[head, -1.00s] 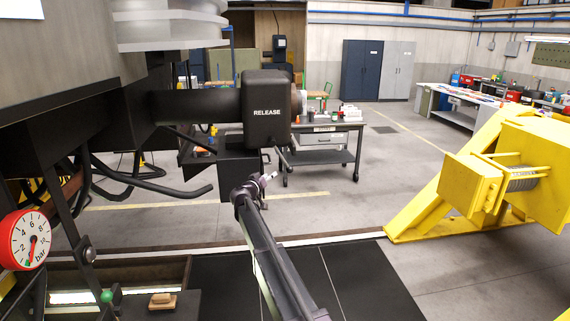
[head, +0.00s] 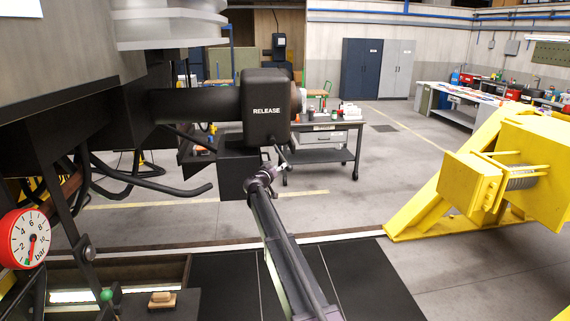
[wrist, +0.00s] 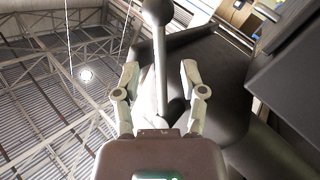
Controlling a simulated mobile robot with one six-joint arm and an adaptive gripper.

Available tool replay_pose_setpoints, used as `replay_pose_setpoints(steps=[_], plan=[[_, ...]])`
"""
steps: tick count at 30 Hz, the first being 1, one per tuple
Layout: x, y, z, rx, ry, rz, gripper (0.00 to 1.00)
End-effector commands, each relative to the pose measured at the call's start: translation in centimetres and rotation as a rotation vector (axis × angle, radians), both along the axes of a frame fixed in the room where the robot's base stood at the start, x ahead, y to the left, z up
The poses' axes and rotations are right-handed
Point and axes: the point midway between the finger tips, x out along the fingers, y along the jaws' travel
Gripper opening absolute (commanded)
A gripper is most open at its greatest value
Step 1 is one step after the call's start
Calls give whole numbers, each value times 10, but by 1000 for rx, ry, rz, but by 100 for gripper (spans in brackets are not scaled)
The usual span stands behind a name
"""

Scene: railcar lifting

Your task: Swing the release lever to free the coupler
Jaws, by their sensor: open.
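The dark coupler (head: 265,95) marked RELEASE hangs from the railcar's end at the centre of the head view. The release lever (wrist: 160,50) is a thin rod with a dark ball knob at its end, seen close in the wrist view. My gripper (wrist: 160,78) is open, with one finger on each side of the lever's rod and gaps on both sides. The knob lies beyond the fingertips. In the head view my gripper (head: 281,168) is just below the coupler, at its lower right; the lever is hard to make out there.
A yellow steel frame (head: 440,210) stands on the right. A grey wheeled workbench (head: 320,155) stands behind the coupler. A red-rimmed pressure gauge (head: 25,238) and black hoses (head: 150,183) are at the left. Floor between the bench and yellow frame is clear.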

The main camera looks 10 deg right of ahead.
Motion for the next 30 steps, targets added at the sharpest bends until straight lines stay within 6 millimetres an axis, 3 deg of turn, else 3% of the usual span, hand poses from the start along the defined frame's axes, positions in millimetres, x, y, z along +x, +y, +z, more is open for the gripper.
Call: replay_pose_setpoints(steps=[3, 12, 26, 30], plan=[[18, -11, 0, 0, 0, -1, 54], [42, -31, 0, 0, 0, 0, 54], [46, -35, 0, 0, 0, 1, 54], [46, -35, 0, 0, 0, 1, 15]])
